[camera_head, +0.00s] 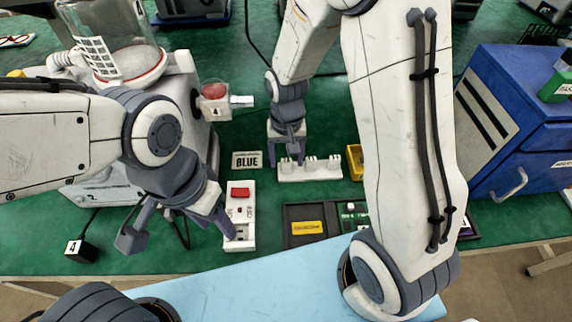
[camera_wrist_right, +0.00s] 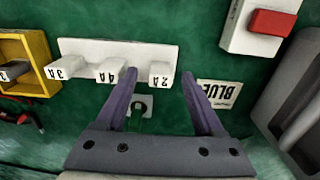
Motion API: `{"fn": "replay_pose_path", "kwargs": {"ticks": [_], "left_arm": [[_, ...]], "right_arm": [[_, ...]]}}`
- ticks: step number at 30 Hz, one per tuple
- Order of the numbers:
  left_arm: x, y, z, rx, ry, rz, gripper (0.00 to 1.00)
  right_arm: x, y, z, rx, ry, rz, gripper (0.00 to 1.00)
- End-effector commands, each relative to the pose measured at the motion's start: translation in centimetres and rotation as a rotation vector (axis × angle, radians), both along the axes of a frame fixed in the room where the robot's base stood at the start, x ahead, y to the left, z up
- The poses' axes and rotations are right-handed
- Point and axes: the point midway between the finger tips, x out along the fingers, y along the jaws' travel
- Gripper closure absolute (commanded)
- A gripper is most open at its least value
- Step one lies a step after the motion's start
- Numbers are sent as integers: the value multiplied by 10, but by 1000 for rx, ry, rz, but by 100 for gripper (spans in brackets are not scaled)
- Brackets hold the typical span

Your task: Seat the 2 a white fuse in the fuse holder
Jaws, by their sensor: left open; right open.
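The white 2A fuse (camera_wrist_right: 160,75) stands at one end of a white rack (camera_wrist_right: 150,52) in the right wrist view, its label upside down. The rack also shows in the head view (camera_head: 310,172). My right gripper (camera_wrist_right: 158,76) is open, with its fingers on either side of the 2A fuse and nothing visibly clamped. It also shows in the head view (camera_head: 290,158) at the rack's left end. My left gripper (camera_head: 180,235) is open and empty near the table's front edge. I cannot tell which thing is the fuse holder.
Fuses 4A (camera_wrist_right: 110,71) and 3A (camera_wrist_right: 66,68) stand beside the 2A fuse. A BLUE sign (camera_head: 247,160), red-switch strip (camera_head: 240,222), yellow box (camera_head: 354,161) and black tray (camera_head: 330,215) lie near. A blue cabinet (camera_head: 515,130) stands at right.

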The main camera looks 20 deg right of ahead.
Motion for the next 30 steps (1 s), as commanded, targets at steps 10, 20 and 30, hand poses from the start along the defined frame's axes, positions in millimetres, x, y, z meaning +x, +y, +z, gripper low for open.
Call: {"fn": "replay_pose_path", "kwargs": {"ticks": [10, 20, 30], "left_arm": [[0, 0, 0, 0, 0, 0, 50], [0, 0, 0, 0, 0, 0, 50], [0, 0, 1, 0, 0, 0, 50]], "right_arm": [[0, 0, -4, 0, -1, 0, 53], [0, 0, -4, 0, -1, 1, 100], [1, 0, 16, 1, -4, 1, 100]]}}
